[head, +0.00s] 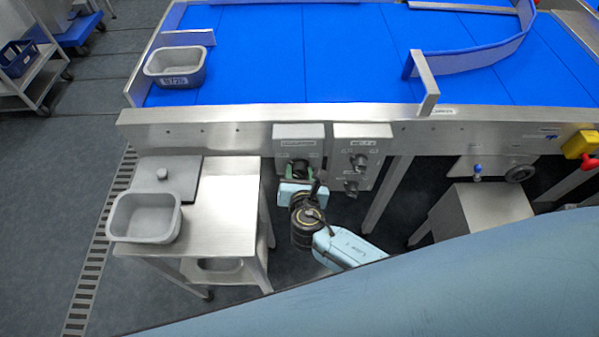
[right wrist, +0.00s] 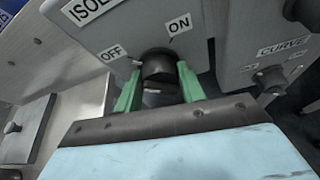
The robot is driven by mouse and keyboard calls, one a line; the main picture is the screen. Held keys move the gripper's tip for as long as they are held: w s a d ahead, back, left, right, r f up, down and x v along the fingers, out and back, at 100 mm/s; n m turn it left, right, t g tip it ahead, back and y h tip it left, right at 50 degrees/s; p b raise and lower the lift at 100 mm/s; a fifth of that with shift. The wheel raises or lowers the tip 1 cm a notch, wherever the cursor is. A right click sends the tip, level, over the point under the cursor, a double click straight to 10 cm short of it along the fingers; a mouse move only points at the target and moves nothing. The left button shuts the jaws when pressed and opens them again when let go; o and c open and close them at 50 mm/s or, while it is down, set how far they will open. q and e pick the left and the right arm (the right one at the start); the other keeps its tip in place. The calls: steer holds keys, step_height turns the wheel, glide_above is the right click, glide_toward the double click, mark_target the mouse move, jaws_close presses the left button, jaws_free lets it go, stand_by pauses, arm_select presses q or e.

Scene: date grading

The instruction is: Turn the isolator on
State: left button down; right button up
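The isolator box (head: 299,135) is a grey box on the front of the conveyor, with ON and OFF labels seen in the right wrist view. Its black knob (right wrist: 158,68) sits between those labels; a small pale mark at its left side lies by OFF. My right gripper (right wrist: 160,84) has its green fingers on both sides of the knob, and the knob fills the gap between them. In the head view my right gripper (head: 297,178) hides most of the knob. My left gripper is not in view.
A second grey box (head: 361,150) with a CURVE label and knobs adjoins on the right. A steel trolley (head: 228,205) with a grey tub (head: 146,217) stands at left. The blue conveyor belt (head: 300,60) carries another grey tub (head: 175,66). A red-and-yellow switch (head: 582,148) is far right.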

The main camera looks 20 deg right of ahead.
steer(key=shift+c, duration=0.8)
